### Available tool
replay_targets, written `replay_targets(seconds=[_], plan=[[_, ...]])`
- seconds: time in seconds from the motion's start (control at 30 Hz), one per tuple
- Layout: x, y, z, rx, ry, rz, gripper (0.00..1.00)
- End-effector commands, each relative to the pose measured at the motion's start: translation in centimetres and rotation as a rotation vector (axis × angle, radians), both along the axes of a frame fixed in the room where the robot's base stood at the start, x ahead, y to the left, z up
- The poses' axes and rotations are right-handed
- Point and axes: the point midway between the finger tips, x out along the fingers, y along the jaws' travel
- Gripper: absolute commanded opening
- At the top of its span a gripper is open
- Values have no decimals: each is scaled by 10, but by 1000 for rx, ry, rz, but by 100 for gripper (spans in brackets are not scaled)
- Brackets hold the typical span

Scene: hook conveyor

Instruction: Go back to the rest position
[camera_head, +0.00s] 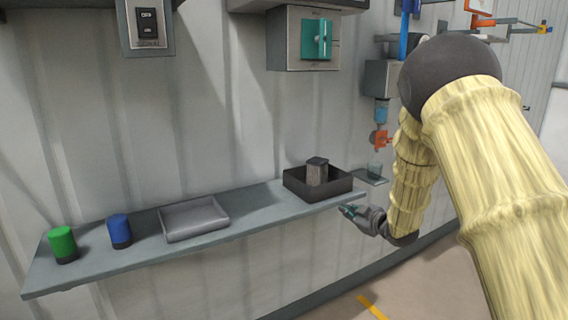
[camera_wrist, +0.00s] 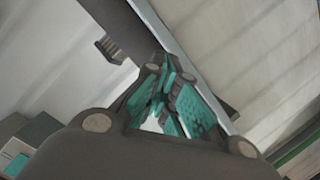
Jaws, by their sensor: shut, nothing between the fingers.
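My gripper (camera_head: 352,211) is shut and empty. In the head view it is in front of the right end of the grey wall shelf (camera_head: 260,214), just below and in front of the black tray (camera_head: 330,193). In the wrist view the teal finger pads (camera_wrist: 172,97) of my gripper meet near the tips, with nothing between them. My arm is bent down from the upper right of the head view.
A grey block (camera_head: 317,172) stands in the black tray. A shallow grey tray (camera_head: 194,219), a blue cylinder (camera_head: 119,231) and a green cylinder (camera_head: 62,244) stand on the shelf. A switch box (camera_head: 148,27) and a teal-knobbed box (camera_head: 303,40) hang above.

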Motion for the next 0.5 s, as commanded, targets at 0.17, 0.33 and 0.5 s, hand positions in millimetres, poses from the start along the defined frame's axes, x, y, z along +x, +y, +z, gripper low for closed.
replay_targets(seconds=[0.17,0.33,0.5], plan=[[-46,-8,-98,67,176,-109,0],[-100,-14,-179,117,339,-215,0],[-165,-19,-253,153,504,-323,0]])
